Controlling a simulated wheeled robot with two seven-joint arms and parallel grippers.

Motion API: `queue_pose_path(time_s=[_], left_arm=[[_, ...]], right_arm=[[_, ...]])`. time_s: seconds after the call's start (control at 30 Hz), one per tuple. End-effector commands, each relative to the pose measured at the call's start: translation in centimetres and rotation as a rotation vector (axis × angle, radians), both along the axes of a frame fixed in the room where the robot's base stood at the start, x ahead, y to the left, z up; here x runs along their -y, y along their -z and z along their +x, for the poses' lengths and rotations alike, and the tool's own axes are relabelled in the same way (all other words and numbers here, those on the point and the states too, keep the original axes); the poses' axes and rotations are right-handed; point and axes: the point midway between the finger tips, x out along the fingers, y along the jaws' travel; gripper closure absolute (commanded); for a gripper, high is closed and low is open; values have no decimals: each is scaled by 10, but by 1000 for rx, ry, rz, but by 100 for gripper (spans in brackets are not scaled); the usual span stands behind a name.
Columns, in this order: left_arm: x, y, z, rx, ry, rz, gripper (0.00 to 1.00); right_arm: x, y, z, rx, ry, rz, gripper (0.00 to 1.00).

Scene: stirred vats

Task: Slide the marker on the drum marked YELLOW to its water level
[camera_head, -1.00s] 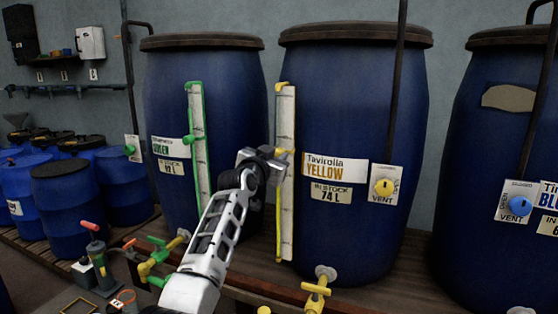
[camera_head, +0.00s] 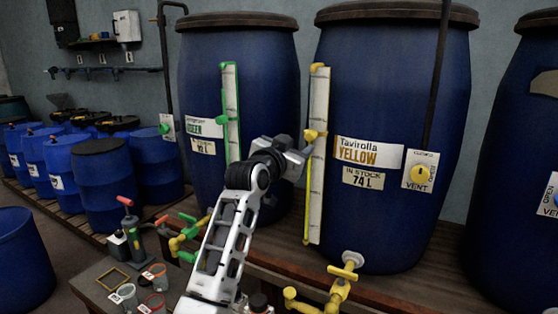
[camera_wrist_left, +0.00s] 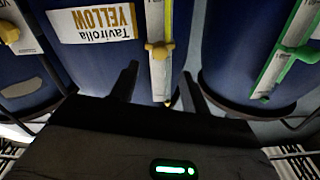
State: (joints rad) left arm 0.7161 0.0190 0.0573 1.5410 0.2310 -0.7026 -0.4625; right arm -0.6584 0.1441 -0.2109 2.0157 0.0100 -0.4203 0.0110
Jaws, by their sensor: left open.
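The drum marked YELLOW (camera_head: 385,215) is a large blue barrel with a Tavirolla label (camera_head: 369,152). Its white gauge strip (camera_head: 319,100) stands upright on the left of its front, with a yellow line (camera_head: 309,200) along the part below the marker. The yellow marker (camera_head: 315,135) sits partway up the strip; it also shows in the left wrist view (camera_wrist_left: 159,51), where the label is upside down. My left gripper (camera_head: 300,158) is open beside the strip, just below the marker. In the wrist view its fingers (camera_wrist_left: 158,88) are spread, with the marker beyond their tips, apart from them.
The drum marked GREEN (camera_head: 262,100) stands to the left with its green gauge (camera_head: 230,110). A third blue drum (camera_head: 515,140) is at the right. A yellow vent knob (camera_head: 420,174) and a yellow tap (camera_head: 343,271) stick out. A small table (camera_head: 100,280) holds loose items at lower left.

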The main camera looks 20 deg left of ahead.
Motion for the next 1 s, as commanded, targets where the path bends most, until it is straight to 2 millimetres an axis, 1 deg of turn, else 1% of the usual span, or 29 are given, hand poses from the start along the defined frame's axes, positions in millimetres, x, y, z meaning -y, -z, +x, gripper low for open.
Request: queue_pose_path(time_s=[0.03, 0.2, 0.3, 0.4, 0.57, 1.0], left_arm=[[-2, 2, -12, 1, -1, 3, 54], [-5, 2, -45, 1, -1, 3, 54], [-6, 1, -61, 0, -1, 2, 54], [-7, 1, -72, 1, -1, 2, 54], [-7, 0, -79, 1, -1, 0, 54], [-7, 0, -79, 0, 0, 0, 54]], right_arm=[[0, 2, 0, 1, -2, 1, 41], [-2, 1, 2, 10, -4, 5, 41], [-2, 1, 2, 12, -6, 5, 41], [-2, 3, 1, 9, -7, 4, 41], [-2, 4, 0, 4, -9, 3, 41], [-2, 4, 0, 4, -9, 3, 41]])
